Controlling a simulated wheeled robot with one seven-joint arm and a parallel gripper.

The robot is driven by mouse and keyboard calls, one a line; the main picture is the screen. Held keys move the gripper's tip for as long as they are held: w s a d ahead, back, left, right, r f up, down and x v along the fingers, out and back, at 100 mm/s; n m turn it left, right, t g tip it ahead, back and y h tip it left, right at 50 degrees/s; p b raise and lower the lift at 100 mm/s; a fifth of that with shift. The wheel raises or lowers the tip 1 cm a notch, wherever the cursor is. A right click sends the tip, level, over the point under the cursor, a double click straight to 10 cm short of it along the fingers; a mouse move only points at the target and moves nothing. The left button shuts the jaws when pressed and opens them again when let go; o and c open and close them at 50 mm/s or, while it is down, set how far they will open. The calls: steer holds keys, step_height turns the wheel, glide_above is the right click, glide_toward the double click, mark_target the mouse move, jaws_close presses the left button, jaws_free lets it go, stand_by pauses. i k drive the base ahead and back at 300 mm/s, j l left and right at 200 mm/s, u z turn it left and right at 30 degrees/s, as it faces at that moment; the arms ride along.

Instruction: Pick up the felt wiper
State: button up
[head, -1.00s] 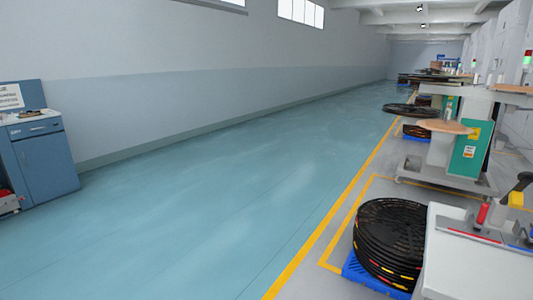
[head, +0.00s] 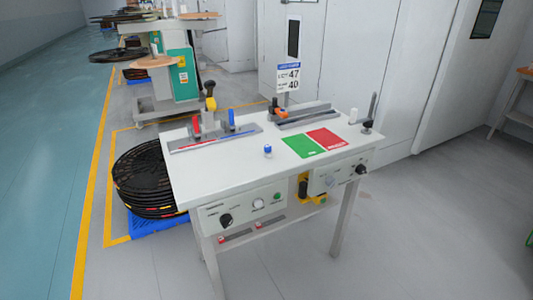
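I cannot make out a felt wiper for sure in the head view. A white workstation table (head: 215,180) stands ahead of me, with several small items on it. A small blue-topped item (head: 268,150) stands near its middle. A grey fixture with red and blue clamps (head: 210,139) is at the left, and a grey rail with an orange and black part (head: 281,110) is at the back. They are too small to tell if any is the wiper. My gripper is not in view.
A green and red mat (head: 303,147) lies on the table. A white spindle and a black-based post (head: 368,124) stand at its right end. Stacked black reels (head: 145,180) on a blue pallet (head: 155,224) are left of the table. Grey floor (head: 420,240) is clear at the right and front.

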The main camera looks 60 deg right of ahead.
mark_target(268, 148)
steer(key=z, duration=1.1)
